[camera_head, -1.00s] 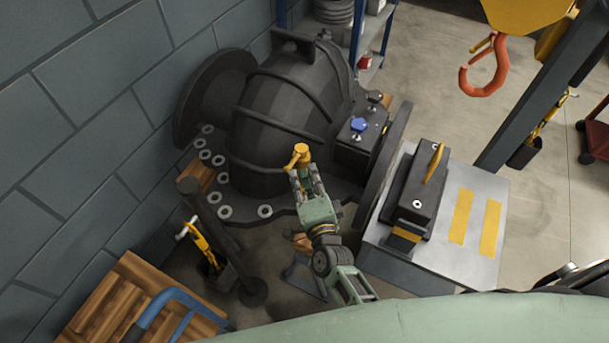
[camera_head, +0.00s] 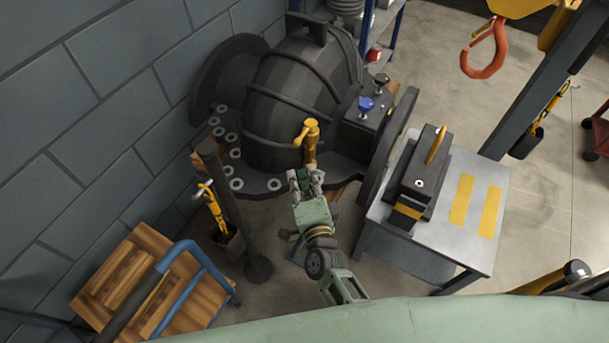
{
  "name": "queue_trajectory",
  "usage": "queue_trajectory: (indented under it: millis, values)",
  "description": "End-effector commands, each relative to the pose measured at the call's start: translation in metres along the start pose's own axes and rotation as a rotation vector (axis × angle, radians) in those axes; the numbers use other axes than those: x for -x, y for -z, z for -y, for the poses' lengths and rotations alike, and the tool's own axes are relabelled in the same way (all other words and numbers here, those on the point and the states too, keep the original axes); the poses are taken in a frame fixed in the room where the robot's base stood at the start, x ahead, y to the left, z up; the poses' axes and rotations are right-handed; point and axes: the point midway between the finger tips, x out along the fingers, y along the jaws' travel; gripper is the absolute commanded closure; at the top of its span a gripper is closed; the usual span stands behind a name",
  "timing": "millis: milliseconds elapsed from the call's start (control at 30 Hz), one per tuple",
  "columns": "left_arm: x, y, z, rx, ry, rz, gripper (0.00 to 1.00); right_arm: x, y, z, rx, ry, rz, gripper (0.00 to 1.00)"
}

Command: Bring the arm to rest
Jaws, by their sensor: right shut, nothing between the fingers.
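My right gripper (camera_head: 305,178) is in the middle of the view, on a green arm that comes up from the bottom. Its fingers are shut with nothing between them. They point at the black split casing (camera_head: 290,100), just short of a yellow valve-like fitting (camera_head: 309,140) on the casing's near side. A small gap seems to lie between fingertips and fitting. My left gripper is not in view.
A metal table (camera_head: 470,235) with a black box (camera_head: 422,180) stands to the right. A dark post (camera_head: 235,215) and a wooden cart with a blue handle (camera_head: 190,270) are at the left. An orange hook (camera_head: 484,55) hangs at upper right. Open floor lies at right.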

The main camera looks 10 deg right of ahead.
Motion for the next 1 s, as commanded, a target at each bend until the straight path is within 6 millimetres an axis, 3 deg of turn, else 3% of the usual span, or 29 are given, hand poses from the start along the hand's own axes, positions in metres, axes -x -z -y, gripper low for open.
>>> queue_trajectory:
  millis: [300,467,567,667,867,1000]
  values:
    - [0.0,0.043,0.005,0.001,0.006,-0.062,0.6,0.0,0.0,0.0,0.0,0.0,0.0,1.0]
    - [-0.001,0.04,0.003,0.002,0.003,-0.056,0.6,0.003,-0.004,-0.013,0.029,-0.023,0.017,1.0]
    - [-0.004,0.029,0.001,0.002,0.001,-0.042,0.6,0.014,-0.014,-0.05,0.119,-0.089,0.071,1.0]
    - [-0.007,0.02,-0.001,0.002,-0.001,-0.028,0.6,0.037,-0.028,-0.11,0.27,-0.194,0.167,1.0]
    - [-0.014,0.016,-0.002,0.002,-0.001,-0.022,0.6,0.116,-0.043,-0.243,0.602,-0.421,0.421,1.0]
    - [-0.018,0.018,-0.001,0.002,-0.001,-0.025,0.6,0.188,-0.037,-0.324,0.81,-0.56,0.62,1.0]
